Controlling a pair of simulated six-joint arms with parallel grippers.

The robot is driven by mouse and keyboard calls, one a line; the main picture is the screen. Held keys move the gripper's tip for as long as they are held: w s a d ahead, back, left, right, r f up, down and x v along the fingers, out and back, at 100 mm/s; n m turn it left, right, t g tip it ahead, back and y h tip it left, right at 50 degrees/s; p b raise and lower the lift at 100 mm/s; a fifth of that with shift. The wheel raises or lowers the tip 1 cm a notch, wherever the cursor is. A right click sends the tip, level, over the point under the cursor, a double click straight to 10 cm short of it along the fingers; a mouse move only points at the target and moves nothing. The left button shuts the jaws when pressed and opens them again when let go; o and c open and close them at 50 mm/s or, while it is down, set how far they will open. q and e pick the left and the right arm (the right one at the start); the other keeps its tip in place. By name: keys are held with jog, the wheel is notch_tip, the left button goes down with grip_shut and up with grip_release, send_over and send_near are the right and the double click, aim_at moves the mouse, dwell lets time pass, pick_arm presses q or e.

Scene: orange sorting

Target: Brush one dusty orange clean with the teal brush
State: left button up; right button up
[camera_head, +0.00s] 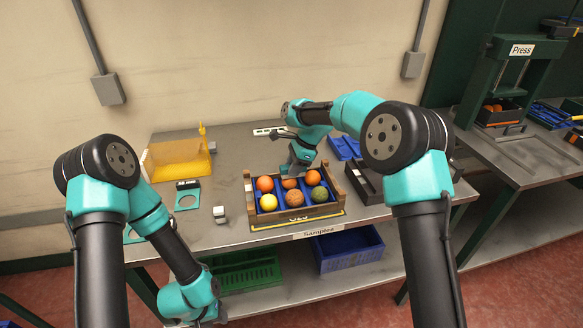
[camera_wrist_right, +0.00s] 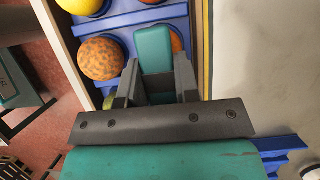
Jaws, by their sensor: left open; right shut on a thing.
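A wooden crate (camera_head: 249,203) with blue compartments holds several round fruits in two rows. The front middle one is a brown, speckled dusty orange (camera_head: 294,198); it also shows in the wrist view (camera_wrist_right: 100,59). Behind it is the back middle orange (camera_head: 290,183), which shows only as a sliver (camera_wrist_right: 177,43) beside the brush in the wrist view. My right gripper (camera_head: 297,168) is shut on the teal brush (camera_wrist_right: 153,48), above that back middle orange. I cannot tell whether brush and fruit touch. My left gripper (camera_head: 217,317) is open and low in front of the table, away from the crate.
The crate also holds a yellow fruit (camera_head: 268,202), a green fruit (camera_head: 319,194) and other oranges (camera_head: 264,184). A yellow translucent box (camera_head: 178,160) stands at the back left. A dark tray (camera_head: 367,184) is right of the crate. The table's left middle is mostly free.

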jog(key=shift+a, duration=0.1)
jog(key=shift+s+a, duration=0.15)
jog(key=shift+a, duration=0.5)
jog(key=shift+s+a, duration=0.15)
jog(key=shift+a, duration=0.45)
jog(key=shift+d, duration=0.15)
jog(key=shift+w+d, duration=0.15)
jog(key=shift+d, duration=0.45)
jog(key=shift+w+d, duration=0.15)
jog(key=shift+d, duration=0.45)
jog(key=shift+a, duration=0.1)
jog(key=shift+s+a, duration=0.15)
jog(key=shift+a, duration=0.5)
jog(key=shift+s+a, duration=0.15)
jog(key=shift+a, duration=0.45)
jog(key=shift+d, duration=0.15)
jog(key=shift+w+d, duration=0.1)
jog(key=shift+d, duration=0.4)
